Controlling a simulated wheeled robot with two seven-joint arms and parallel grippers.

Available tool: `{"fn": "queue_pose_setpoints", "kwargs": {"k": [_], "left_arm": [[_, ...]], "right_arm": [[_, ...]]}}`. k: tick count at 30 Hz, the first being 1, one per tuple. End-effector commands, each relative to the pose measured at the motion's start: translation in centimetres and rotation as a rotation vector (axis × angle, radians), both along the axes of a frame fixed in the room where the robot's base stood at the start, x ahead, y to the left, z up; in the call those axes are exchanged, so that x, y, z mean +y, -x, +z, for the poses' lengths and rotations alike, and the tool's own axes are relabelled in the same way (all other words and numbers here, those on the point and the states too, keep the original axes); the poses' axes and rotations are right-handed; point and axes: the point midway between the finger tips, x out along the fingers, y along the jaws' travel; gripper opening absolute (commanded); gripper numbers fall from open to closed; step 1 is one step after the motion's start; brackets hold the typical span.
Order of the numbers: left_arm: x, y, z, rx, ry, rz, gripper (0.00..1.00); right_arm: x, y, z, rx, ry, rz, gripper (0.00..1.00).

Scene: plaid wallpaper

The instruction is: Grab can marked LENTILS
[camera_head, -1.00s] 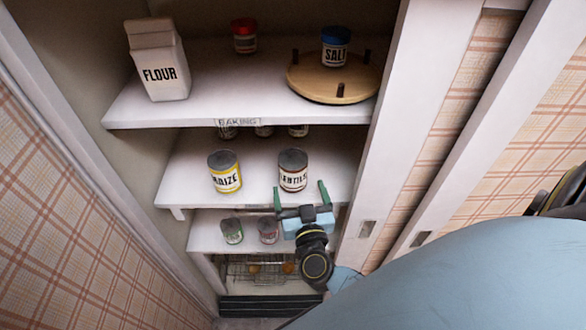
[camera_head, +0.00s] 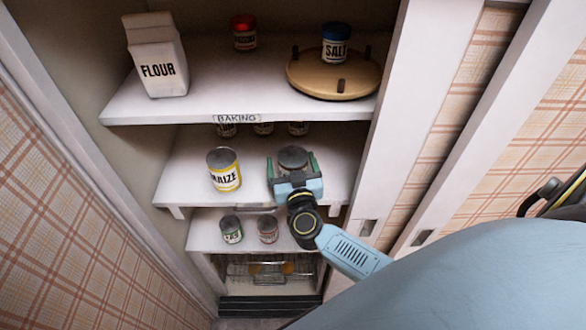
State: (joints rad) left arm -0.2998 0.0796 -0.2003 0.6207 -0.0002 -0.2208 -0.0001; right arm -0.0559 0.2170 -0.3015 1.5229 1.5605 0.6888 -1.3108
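The LENTILS can (camera_head: 293,157) stands upright on the middle shelf; its dark grey lid shows, and its label is hidden behind my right gripper. My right gripper (camera_head: 292,165) is at the can from the front, with one green finger on each side of it. The fingers look spread wider than the can, with a small gap on each side. My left gripper is not in view.
A MAIZE can (camera_head: 225,172) stands left of the LENTILS can on the same shelf (camera_head: 182,185). The upper shelf (camera_head: 240,95) above holds a FLOUR carton (camera_head: 158,60) and a SALT jar (camera_head: 335,45). A white door frame (camera_head: 425,90) is close on the right.

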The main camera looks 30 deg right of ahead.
Motion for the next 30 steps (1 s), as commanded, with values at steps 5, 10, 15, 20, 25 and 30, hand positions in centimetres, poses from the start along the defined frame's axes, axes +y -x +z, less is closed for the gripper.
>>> {"fn": "queue_pose_setpoints", "kwargs": {"k": [5, 10, 15, 20, 25, 30], "left_arm": [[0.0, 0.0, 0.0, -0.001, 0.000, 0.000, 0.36], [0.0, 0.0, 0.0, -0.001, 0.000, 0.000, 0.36], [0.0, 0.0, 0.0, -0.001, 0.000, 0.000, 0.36], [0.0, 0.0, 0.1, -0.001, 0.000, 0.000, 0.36], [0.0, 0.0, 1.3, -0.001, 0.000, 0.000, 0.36], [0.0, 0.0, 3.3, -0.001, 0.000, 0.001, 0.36]], "right_arm": [[0.0, 0.0, 0.0, 0.000, 0.000, 0.000, 0.64], [0.0, 0.0, 0.0, 0.000, -0.001, -0.001, 0.42], [0.0, 0.0, 0.1, -0.003, 0.000, -0.001, 0.29], [0.0, 0.0, 0.3, -0.004, -0.001, -0.001, 0.29], [0.0, 0.0, 2.1, -0.004, -0.003, -0.003, 0.29], [0.0, 0.0, 5.6, -0.005, -0.002, -0.002, 0.29]]}}
